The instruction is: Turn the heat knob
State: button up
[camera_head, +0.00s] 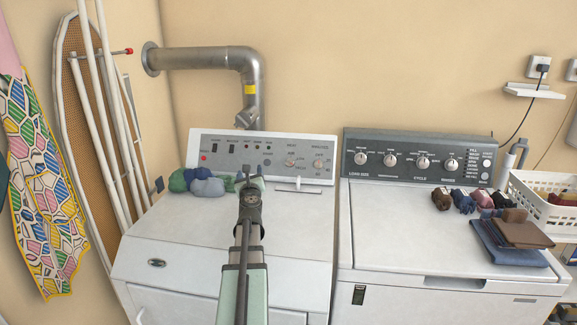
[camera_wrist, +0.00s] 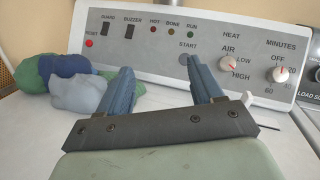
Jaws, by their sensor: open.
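The heat knob (camera_wrist: 227,63) is a small pale knob on the grey dryer panel (camera_wrist: 145,33), under the word HEAT, with AIR, LOW and HIGH marked around it. A red mark on it seems to point toward HIGH. It also shows in the head view (camera_head: 291,161). My gripper (camera_wrist: 160,73) is open and empty, its two blue-grey fingers apart and pointing at the panel. The knob lies to the right of the right finger and apart from it. In the head view, my gripper (camera_head: 249,178) is above the dryer top, left of the knob.
Rolled green and blue cloths (camera_wrist: 85,85) lie left of my fingers on the dryer top. A minutes knob (camera_wrist: 280,74) is right of the heat knob. A small white item (camera_head: 298,186) stands before the panel. A washer (camera_head: 440,235) with socks and folded cloths is at right.

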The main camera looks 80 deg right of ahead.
aim_at(290, 163)
jog(key=s+d+f+m+g, duration=0.1)
jog(key=s+m+g, duration=0.1)
jog(key=s, duration=0.1)
jog(key=s+d+f+m+g, duration=0.1)
jog(key=s+d, duration=0.1)
jog(key=s, duration=0.2)
jog(key=s+d+f+m+g, duration=0.2)
jog(key=s, duration=0.2)
jog(key=shift+f+m+g, duration=0.1)
jog(key=shift+m+g, duration=0.2)
jog(key=d, duration=1.3)
jog(key=shift+d, duration=0.25)
jog(key=c, duration=1)
jog(key=shift+c, duration=0.2)
jog(key=shift+n+t, duration=0.7)
jog(key=shift+n, duration=0.4)
jog(key=o, duration=1)
jog(key=shift+o, duration=0.2)
jog(key=shift+a, duration=0.15)
